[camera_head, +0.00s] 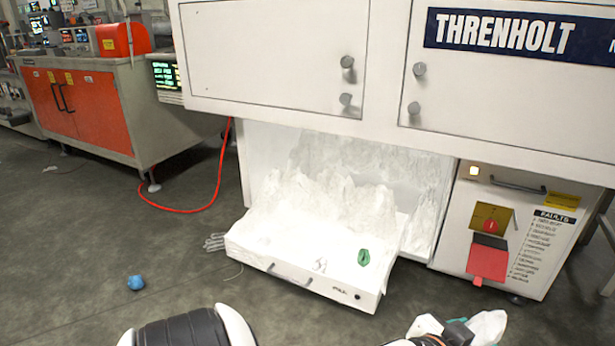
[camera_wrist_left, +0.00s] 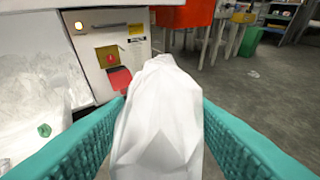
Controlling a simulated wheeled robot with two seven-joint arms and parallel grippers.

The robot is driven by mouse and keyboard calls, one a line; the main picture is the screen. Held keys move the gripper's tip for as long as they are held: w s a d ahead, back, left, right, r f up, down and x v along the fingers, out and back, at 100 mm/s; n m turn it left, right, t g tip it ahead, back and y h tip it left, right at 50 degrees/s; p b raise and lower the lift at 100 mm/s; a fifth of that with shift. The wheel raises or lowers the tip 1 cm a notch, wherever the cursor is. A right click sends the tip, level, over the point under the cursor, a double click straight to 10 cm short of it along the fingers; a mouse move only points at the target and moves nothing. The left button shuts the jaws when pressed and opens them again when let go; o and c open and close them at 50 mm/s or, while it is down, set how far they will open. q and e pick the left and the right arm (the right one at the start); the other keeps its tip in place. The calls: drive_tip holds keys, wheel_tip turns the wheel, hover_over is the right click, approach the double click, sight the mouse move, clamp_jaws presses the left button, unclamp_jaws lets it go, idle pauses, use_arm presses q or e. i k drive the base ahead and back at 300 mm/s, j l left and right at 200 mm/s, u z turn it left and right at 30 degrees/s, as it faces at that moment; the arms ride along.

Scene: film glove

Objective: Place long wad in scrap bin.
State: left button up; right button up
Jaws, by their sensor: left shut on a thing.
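A white crumpled wad (camera_wrist_left: 160,120) stands between the teal fingers of my left gripper (camera_wrist_left: 163,108) in the left wrist view, and they are shut on it. The wad also shows in the head view (camera_head: 487,326) at the bottom right edge, in front of the fault panel. Whether it is the long wad I cannot tell for sure. Most of the left gripper is cut off by the head view's lower edge. My right gripper is not in view. No container is clearly marked as the scrap bin; a green open container (camera_wrist_left: 250,40) stands far back right in the wrist view.
A white pulled-out tray (camera_head: 300,278) under the white machine holds heaped white film (camera_head: 325,200) and a green piece (camera_head: 363,257). A blue ball (camera_head: 136,282) lies on the floor. A red hose (camera_head: 185,210) crosses the floor at left. The fault panel (camera_head: 520,235) stands at right.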

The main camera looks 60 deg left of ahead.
sight(313, 255)
drive_tip(key=j, duration=1.4)
drive_tip(key=i+j, duration=0.15)
drive_tip(key=j, duration=2.6)
drive_tip(key=i, duration=0.05)
